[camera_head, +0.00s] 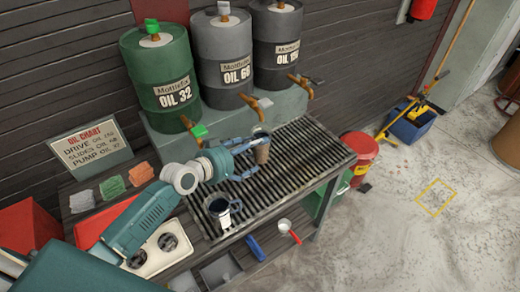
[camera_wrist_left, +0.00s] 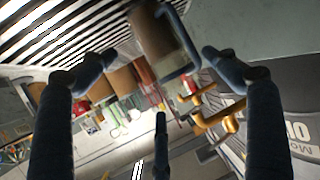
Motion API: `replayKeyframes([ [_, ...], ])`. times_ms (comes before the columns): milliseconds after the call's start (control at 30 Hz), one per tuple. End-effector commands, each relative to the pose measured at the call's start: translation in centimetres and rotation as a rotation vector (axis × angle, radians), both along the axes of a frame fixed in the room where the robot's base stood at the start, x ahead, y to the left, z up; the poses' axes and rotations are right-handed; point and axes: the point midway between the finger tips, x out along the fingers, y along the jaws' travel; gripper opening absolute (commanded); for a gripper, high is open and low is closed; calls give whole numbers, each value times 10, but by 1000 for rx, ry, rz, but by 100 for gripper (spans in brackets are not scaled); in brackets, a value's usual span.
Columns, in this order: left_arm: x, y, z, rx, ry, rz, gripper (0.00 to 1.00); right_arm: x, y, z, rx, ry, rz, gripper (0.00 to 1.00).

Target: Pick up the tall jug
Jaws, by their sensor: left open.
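The tall jug (camera_head: 262,152), brownish with a dark handle, stands on the slatted metal rack near its back edge, below the oil taps. My left gripper (camera_head: 253,160) is open, its fingers pointing at the jug from the left. In the left wrist view the jug (camera_wrist_left: 153,35) with its blue handle (camera_wrist_left: 185,45) is ahead, roughly between the spread fingertips (camera_wrist_left: 157,60). The jaws are not closed on it. A dark jug with a handle (camera_head: 222,212) stands at the front left of the rack. My right gripper is not in view.
Green (camera_head: 158,85), grey (camera_head: 224,60) and dark (camera_head: 277,50) oil drums with taps stand behind the rack (camera_head: 310,165). A red bin (camera_head: 358,152) stands right; floor beyond is mostly clear.

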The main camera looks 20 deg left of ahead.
Motion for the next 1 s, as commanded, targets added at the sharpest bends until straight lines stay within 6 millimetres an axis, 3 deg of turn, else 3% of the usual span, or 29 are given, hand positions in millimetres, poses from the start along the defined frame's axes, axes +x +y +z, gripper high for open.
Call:
replayKeyframes([
  [100,12,-5,-5,0,0,1,88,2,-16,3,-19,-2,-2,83],
  [200,17,-8,-7,2,-1,0,88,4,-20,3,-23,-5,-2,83],
  [533,55,-25,-24,1,0,0,88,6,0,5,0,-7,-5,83],
  [867,60,-28,-28,4,-1,-2,88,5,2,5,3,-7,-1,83],
  [1000,60,-28,-28,4,-1,-2,60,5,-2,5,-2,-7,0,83],
])
